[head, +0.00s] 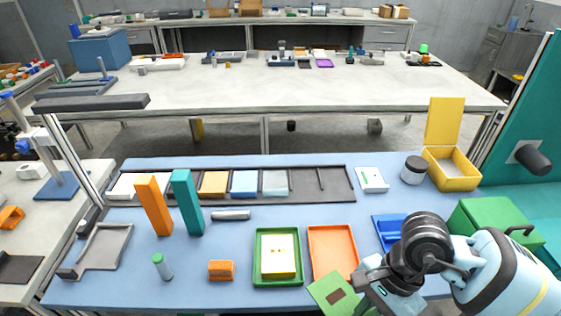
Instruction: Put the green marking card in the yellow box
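The green marking card (322,291), with a small brown patch, is at the front edge of the table, right of centre. My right gripper (356,287) reaches in from the right and is shut on the card's right side. The gripper hides part of that side. The yellow box (455,184) stands at the back right of the table, with its lid (444,121) raised upright. The card is well to the front left of the box. My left gripper is not in view.
A dark-lidded jar (413,170) stands just left of the yellow box. A blue holder (388,232) and a green box (492,222) flank my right arm. Orange (153,205) and teal (186,202) blocks stand upright farther left.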

